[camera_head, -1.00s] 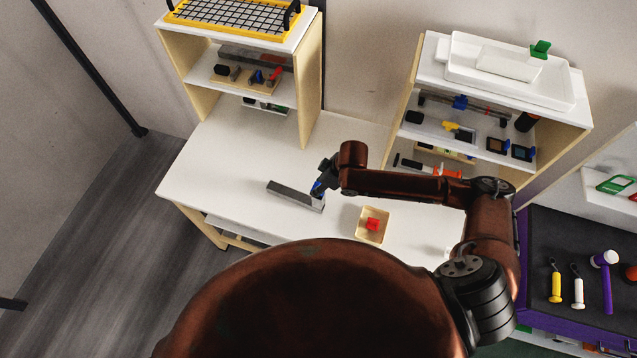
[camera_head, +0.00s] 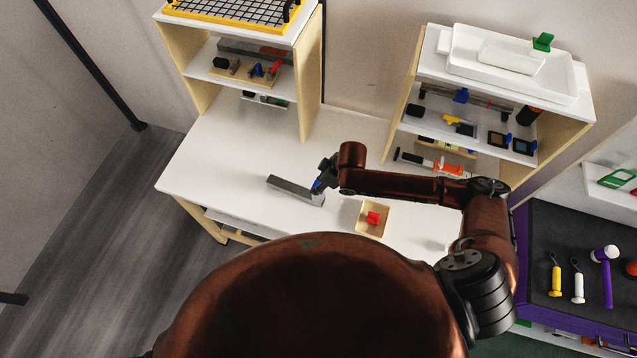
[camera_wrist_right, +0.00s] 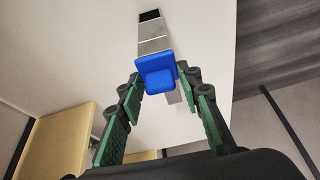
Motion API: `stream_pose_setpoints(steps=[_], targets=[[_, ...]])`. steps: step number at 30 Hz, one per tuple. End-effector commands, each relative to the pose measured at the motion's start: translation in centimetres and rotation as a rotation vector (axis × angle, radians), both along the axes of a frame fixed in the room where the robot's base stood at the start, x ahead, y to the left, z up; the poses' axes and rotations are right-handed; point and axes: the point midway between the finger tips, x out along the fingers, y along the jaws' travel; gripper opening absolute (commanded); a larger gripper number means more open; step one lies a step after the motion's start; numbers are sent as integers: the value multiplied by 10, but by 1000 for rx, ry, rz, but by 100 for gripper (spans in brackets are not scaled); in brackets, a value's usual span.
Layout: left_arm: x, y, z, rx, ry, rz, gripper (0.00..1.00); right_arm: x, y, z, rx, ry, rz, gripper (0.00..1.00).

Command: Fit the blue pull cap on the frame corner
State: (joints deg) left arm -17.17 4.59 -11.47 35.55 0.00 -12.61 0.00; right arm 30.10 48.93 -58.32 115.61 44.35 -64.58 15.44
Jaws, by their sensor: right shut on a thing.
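A grey metal frame bar (camera_head: 288,188) lies on the white table and runs away from my right gripper (camera_head: 320,186). The bar also shows in the right wrist view (camera_wrist_right: 153,33). The blue pull cap (camera_wrist_right: 157,73) is between my right fingertips (camera_wrist_right: 160,82) in that view, and the gripper is shut on it. The cap covers part of the bar from this angle, near the bar's near end. I cannot tell whether it touches the bar or is seated on it. My left gripper is not in view.
A small tan tray (camera_head: 361,228) with a red piece (camera_head: 373,218) stands right of the bar on the white table (camera_head: 225,150). Shelf units stand at the back left (camera_head: 311,80) and back right (camera_head: 560,140). The table left of the bar is clear.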

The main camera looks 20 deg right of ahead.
Motion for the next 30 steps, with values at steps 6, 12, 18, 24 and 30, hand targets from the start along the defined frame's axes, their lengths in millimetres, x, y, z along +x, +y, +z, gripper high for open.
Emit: stream_pose_setpoints(steps=[6,12,18,24,30], targets=[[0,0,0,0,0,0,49,0,0,0,0,0,0,46],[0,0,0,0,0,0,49,0,0,0,0,0,0,53],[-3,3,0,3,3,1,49,0,0,2,0,0,0,53],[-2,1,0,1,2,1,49,-5,-8,24,1,-2,1,53],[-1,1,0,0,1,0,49,-15,-21,64,-1,-4,1,53]])
